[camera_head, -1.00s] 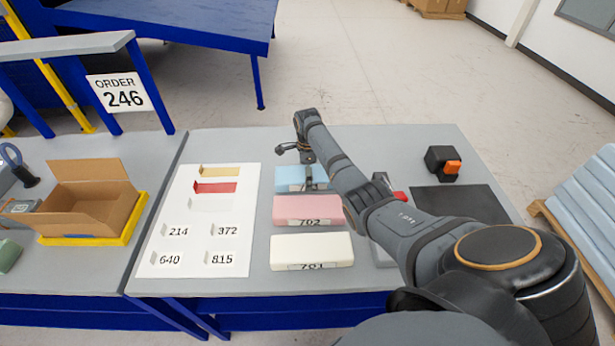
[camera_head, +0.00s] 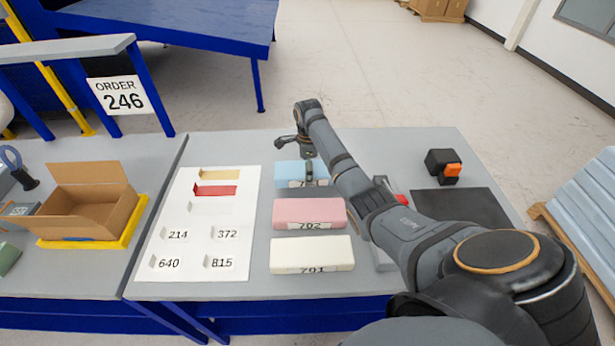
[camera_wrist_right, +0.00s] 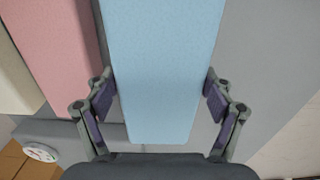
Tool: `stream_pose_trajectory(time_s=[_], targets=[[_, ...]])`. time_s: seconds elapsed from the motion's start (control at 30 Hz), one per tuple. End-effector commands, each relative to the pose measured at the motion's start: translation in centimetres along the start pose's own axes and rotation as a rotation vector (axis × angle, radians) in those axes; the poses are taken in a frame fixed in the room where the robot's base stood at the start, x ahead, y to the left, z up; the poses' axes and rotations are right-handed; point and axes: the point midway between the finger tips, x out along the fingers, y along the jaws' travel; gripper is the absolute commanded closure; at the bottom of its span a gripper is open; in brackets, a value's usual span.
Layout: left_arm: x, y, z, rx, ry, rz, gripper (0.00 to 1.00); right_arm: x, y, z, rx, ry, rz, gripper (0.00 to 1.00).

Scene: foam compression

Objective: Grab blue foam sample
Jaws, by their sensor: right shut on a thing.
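The blue foam sample (camera_head: 288,172) is a light blue block at the back of the row on the grey table, partly hidden by my right arm. My right gripper (camera_head: 309,183) is shut on it from above. In the right wrist view, the blue foam (camera_wrist_right: 162,70) lies between the two fingers of the gripper (camera_wrist_right: 160,92), one finger at each long side. My left gripper is not in view.
A pink block (camera_head: 300,214) marked 702 and a cream block (camera_head: 311,253) marked 701 lie in front. A white board (camera_head: 200,250) with numbered places is left. A black mat (camera_head: 460,205) and a black-and-orange object (camera_head: 443,166) are right. An open carton (camera_head: 75,215) stands far left.

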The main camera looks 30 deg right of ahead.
Motion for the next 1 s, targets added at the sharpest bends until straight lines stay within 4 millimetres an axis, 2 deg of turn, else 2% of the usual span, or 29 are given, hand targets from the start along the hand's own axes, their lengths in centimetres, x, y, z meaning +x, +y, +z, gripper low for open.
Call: stream_pose_trajectory(time_s=[0.23, 0.27, 0.3, 0.4, 0.53, 0.7, 1.0], targets=[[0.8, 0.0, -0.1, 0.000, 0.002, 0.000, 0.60, -4.6, 4.3, -0.9, -0.003, 0.004, 0.000, 0.40], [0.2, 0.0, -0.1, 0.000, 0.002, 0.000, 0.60, -5.5, 4.9, -1.0, -0.004, 0.005, 0.002, 0.40], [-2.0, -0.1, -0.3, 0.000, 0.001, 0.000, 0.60, -6.7, 5.9, -1.3, -0.003, 0.008, 0.007, 0.40], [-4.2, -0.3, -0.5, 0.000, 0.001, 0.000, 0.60, -7.7, 8.0, -1.7, -0.003, 0.007, 0.006, 0.40], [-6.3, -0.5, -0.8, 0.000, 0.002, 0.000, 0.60, -8.6, 10.6, -2.2, -0.003, 0.007, 0.006, 0.40], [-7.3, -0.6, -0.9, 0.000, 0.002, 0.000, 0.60, -9.1, 12.7, -2.5, -0.002, 0.004, 0.005, 0.40], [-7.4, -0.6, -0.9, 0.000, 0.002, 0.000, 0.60, -9.0, 13.3, -2.6, -0.002, 0.002, 0.004, 0.40]])
